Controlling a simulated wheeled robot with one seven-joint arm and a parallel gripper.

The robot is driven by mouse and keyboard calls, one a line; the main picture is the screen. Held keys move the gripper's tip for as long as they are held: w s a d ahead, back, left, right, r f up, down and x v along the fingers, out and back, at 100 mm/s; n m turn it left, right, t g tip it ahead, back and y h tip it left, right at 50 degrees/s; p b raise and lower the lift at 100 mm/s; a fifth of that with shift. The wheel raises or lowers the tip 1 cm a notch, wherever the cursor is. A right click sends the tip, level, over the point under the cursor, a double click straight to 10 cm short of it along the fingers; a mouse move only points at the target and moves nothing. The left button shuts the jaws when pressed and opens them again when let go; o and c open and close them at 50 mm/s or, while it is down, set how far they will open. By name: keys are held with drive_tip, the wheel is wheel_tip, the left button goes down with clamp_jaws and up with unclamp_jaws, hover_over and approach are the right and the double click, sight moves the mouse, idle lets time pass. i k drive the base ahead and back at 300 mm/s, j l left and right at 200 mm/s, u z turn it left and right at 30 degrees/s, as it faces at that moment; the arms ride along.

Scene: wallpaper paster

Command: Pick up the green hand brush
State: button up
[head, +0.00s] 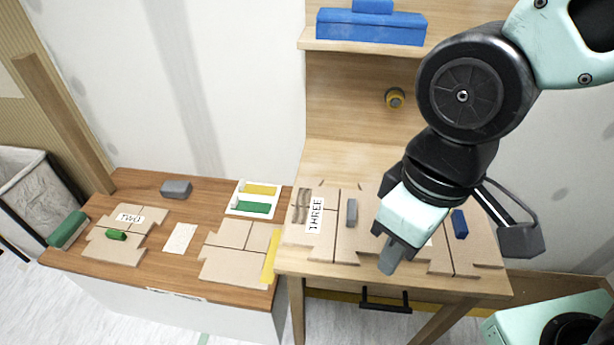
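Several green things are in the head view, and I cannot tell for sure which is the hand brush. A small green piece (116,234) lies on the board marked TWO on the left table. A larger green block (67,229) is at that table's left edge. A flat green piece (248,207) lies in a white tray (234,198), in front of a yellow one. My gripper (388,268) points down over the boards on the right table, well to the right of all the green things. Its fingers show edge-on, so any gap between them is hidden. I see nothing held in it.
The right table holds cut boards, one marked THREE (315,215), with a grey block (351,212) and a blue block (460,224). A grey block (176,189) sits at the left table's back. A shelf with a blue box (370,27) is above.

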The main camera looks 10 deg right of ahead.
sight(73, 225)
drive_tip(key=u, duration=1.65)
